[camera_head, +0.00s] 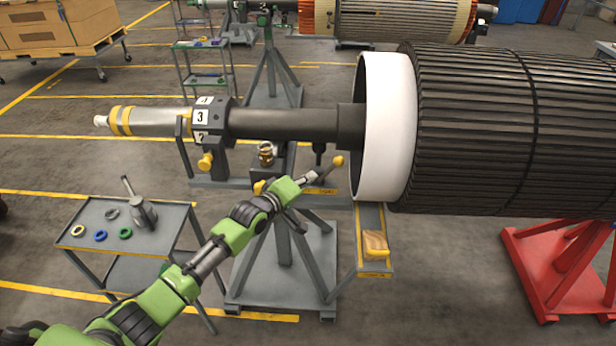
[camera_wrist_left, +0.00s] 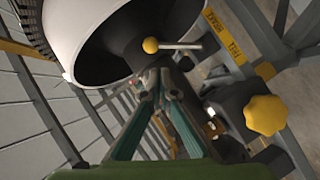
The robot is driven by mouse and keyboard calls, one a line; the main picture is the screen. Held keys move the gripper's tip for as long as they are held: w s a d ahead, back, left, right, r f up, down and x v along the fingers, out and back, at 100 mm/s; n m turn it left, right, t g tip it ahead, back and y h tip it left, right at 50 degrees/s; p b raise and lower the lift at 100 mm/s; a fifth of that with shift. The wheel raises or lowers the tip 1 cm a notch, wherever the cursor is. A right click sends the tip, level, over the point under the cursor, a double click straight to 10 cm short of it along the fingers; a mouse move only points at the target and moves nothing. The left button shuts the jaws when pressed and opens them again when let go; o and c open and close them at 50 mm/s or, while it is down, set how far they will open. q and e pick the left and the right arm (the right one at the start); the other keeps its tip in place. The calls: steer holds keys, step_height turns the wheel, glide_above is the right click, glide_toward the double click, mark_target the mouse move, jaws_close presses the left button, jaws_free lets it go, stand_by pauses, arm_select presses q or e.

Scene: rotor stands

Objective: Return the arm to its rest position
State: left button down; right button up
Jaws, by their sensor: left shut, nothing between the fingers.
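My left arm is green and reaches in from the lower left of the head view. Its left gripper (camera_head: 312,178) is shut and empty, just left of and below a yellow ball knob (camera_head: 338,160) on a lever, under the dark rotor shaft (camera_head: 285,124). In the left wrist view the gripper (camera_wrist_left: 155,85) has its fingers together, and the ball knob (camera_wrist_left: 150,45) with its metal lever lies just beyond the tips. I cannot tell whether they touch. My right gripper is not in view.
A large rotor with a white ring (camera_head: 385,125) is right of the gripper. A grey stand (camera_head: 285,265) is below. A grey cart (camera_head: 175,218) with coloured rings and a tool stands left. A yellow star knob (camera_wrist_left: 265,115) is close by. A red stand (camera_head: 570,265) is right.

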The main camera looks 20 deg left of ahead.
arm_select(q)
steer(key=s+a+f+m+g+y+b, duration=0.1)
steer(key=s+a+f+m+g+b, duration=0.1)
steer(key=s+f, duration=0.8)
steer(key=s+a+f+m+g+y+b, duration=0.15)
steer(key=s+f, duration=0.35)
steer(key=f, duration=1.1)
steer(key=s+a+f+m+g+y+b, duration=0.1)
steer(key=s+f+m+g+b, duration=0.15)
steer(key=s+f, duration=0.75)
steer(key=s+f+m+g+b, duration=0.1)
steer(key=s+f+m+g, duration=0.1)
steer(key=s+f, duration=0.6)
steer(key=s+f+m+g+b, duration=0.1)
steer(key=s+f, duration=0.6)
steer(key=s, duration=1)
steer(key=s+f+m+g+b, duration=0.1)
steer(key=s+f+g, duration=0.3)
steer(key=s+f, duration=0.4)
steer(key=s+m+y, duration=0.1)
steer(key=s, duration=0.3)
steer(key=shift+s+d+f+m, duration=0.15)
steer(key=shift+d+f+m, duration=0.15)
steer(key=shift+d+m, duration=0.1)
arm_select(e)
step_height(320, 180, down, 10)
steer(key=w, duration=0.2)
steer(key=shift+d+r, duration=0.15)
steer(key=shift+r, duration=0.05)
